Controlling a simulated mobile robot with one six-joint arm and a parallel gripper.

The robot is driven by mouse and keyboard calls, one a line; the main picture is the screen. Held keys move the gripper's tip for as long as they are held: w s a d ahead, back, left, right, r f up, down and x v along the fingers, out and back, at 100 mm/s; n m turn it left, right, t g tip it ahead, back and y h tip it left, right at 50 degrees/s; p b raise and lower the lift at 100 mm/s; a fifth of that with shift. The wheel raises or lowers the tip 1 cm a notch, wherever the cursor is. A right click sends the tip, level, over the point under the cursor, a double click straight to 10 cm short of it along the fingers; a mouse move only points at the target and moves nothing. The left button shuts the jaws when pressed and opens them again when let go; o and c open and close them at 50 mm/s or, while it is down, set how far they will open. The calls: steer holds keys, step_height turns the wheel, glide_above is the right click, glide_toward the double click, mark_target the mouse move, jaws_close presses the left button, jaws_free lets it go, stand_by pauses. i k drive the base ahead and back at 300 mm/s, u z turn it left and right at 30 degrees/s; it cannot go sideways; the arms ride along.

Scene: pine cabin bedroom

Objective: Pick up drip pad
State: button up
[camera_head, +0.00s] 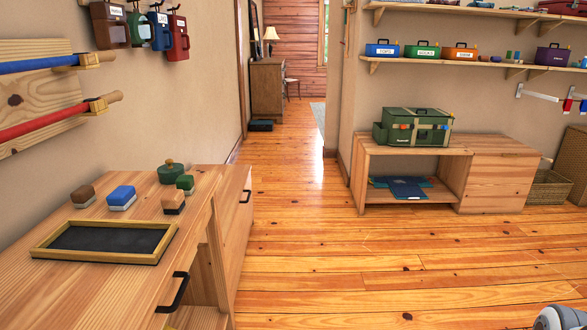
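A shallow rectangular pad or tray (52,253) with a dark surface and a yellowish wooden rim lies flat on the pine cabinet top at the lower left. It looks most like the drip pad, though no label shows. Its dark surface is empty. A folded blue cloth or mat (405,188) lies in the open lower bay of the far low cabinet; I cannot tell whether it is a pad. My gripper is not in view. Only a grey rounded piece, likely part of my arm, shows at the bottom right corner, far from the tray.
Several small blocks, including a blue one (121,197), and a green round pot (171,173) stand behind the tray on the pine cabinet (60,290). A green toolbox (415,127) sits on the far low cabinet (500,180). The wooden floor (340,270) between is clear.

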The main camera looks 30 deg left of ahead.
mark_target(123, 196)
steer(key=z, duration=0.1)
steer(key=i, duration=2.1)
steer(key=u, duration=3.55)
steer(key=i, duration=1)
steer(key=u, duration=0.05)
